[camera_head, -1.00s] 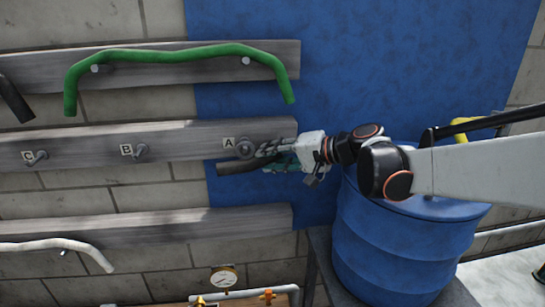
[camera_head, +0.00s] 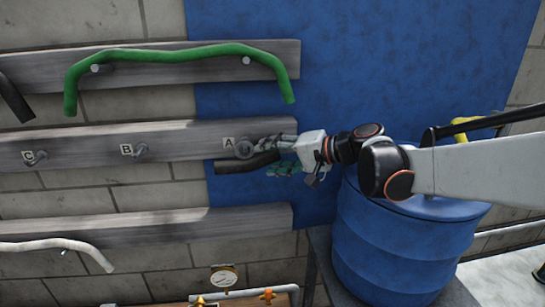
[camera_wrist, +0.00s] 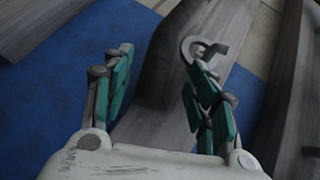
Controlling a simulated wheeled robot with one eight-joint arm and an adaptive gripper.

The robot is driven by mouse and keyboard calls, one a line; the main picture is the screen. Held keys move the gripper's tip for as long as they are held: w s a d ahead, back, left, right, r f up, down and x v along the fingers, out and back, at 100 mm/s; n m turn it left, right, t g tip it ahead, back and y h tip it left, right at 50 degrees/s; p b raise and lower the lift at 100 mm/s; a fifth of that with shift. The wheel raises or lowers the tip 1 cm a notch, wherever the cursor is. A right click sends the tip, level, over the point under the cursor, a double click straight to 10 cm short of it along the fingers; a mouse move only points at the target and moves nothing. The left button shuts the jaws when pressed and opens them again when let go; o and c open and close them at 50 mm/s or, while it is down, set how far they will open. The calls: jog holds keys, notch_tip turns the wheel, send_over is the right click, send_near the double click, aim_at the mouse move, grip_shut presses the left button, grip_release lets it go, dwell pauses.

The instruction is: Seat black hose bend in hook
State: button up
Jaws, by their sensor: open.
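The black hose bend (camera_head: 243,163) lies just below the hook at label A (camera_head: 244,149), along the lower edge of the middle board. My gripper (camera_head: 277,156) is open at the hose's right end, one finger above it and one below. In the wrist view the dark hose (camera_wrist: 165,60) runs between the spread fingers of my gripper (camera_wrist: 155,62), with gaps beside it. The curved grey hook (camera_wrist: 205,47) shows by the right finger's tip. I cannot tell whether the hose rests in the hook.
Hooks B (camera_head: 140,151) and C (camera_head: 36,157) are empty on the same board. A green hose (camera_head: 175,53) hangs above, and a white hose (camera_head: 60,244) lower left. A blue barrel (camera_head: 395,245) stands below my arm.

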jog(key=v, duration=1.2)
